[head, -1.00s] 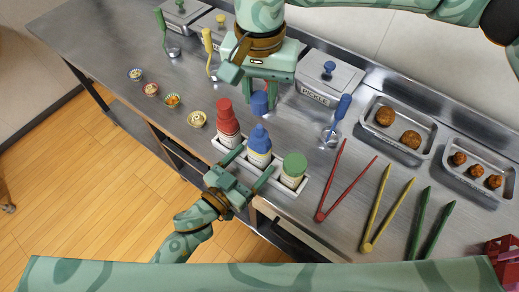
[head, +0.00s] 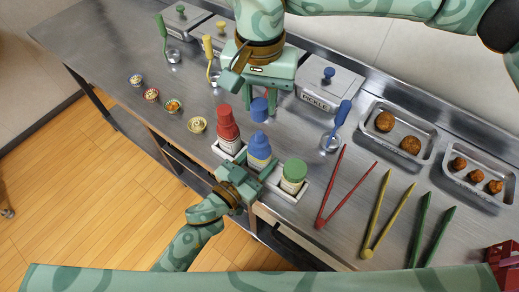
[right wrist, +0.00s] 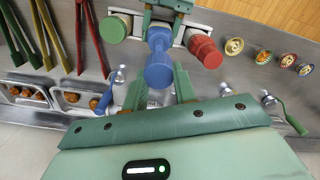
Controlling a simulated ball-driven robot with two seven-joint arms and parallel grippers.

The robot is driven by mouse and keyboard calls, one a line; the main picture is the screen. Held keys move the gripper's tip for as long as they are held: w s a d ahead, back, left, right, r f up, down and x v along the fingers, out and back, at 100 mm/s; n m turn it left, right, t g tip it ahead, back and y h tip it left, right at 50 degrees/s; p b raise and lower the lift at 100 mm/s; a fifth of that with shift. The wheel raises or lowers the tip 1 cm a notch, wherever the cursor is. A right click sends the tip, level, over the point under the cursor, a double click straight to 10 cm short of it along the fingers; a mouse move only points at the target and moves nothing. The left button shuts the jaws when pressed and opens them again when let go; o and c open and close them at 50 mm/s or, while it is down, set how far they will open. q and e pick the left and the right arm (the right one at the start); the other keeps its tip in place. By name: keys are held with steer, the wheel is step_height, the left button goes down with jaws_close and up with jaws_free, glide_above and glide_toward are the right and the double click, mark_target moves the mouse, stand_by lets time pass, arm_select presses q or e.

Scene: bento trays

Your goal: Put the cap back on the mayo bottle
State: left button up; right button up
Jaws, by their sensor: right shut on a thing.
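The blue cap (head: 259,105) is held between the fingers of my right gripper (head: 259,97), above the counter behind the bottles. In the right wrist view the cap (right wrist: 158,72) sits between the two fingers, in line with the blue-topped bottle. The blue-topped bottle (head: 259,150), apparently the mayo, stands in the middle of the rack with a narrow tip on top; its label is too small to read. The cap is apart from it. My left gripper (head: 256,164) has a finger on each side of this bottle, low down. Whether they grip it is unclear.
A red-topped bottle (head: 228,132) and a green-topped bottle (head: 293,176) flank it in the rack (head: 297,196). Small cups (head: 197,125) lie left; coloured tongs (head: 322,200) lie right. The pickle container (head: 328,88) and a blue-handled ladle (head: 341,115) stand behind.

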glide_toward(259, 153)
steer(key=shift+w+d+f, duration=0.1)
steer(key=shift+w+f, duration=0.05)
steer(key=shift+w, duration=0.5)
steer(key=shift+w+f, duration=0.15)
steer(key=shift+w, duration=0.5)
steer(key=shift+f, duration=0.9)
steer(key=shift+f, duration=0.55)
